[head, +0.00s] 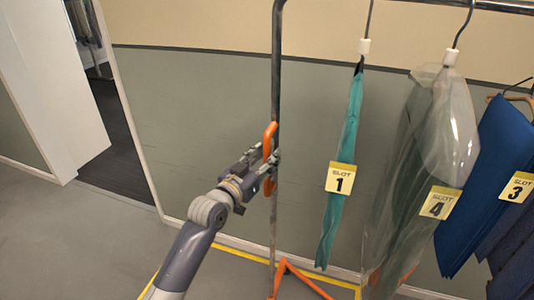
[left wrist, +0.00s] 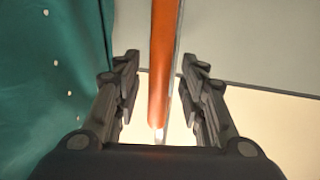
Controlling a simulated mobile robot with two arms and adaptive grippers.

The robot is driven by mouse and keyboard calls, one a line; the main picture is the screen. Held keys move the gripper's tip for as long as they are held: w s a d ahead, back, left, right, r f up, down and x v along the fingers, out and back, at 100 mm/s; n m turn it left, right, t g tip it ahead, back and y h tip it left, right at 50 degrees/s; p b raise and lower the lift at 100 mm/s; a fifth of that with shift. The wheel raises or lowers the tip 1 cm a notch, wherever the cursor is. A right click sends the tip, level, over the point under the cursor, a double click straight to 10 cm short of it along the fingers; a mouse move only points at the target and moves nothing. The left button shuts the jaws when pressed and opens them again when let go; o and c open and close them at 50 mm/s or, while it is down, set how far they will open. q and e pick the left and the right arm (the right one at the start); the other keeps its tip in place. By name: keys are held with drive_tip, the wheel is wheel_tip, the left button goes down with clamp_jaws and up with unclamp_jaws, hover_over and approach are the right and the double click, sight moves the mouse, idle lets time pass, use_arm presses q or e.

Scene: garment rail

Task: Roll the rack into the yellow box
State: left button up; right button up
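The rack is a metal garment rail, with its left upright (head: 276,70) in the head view. It carries an orange handle (head: 270,135), and an orange foot (head: 285,272) sits at its base. My left gripper (head: 264,165) is at the handle. In the left wrist view the open fingers (left wrist: 160,68) stand on either side of the orange handle (left wrist: 161,60), with gaps showing on both sides. The yellow box shows as a yellow floor line (head: 240,246) around the rack's base; the rest is hidden or out of frame. My right gripper is not in view.
Hanging on the rail are a teal garment (head: 343,135) tagged 1, a clear garment bag (head: 420,150) tagged 4 and blue clothes (head: 480,180) tagged 3. A wall (head: 190,110) stands close behind. A doorway (head: 110,110) opens at left; the floor (head: 70,240) there is clear.

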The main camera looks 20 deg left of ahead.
use_arm(q)
drive_tip(key=shift+w+d, duration=0.15)
drive_tip(key=shift+w, duration=0.4)
clamp_jaws()
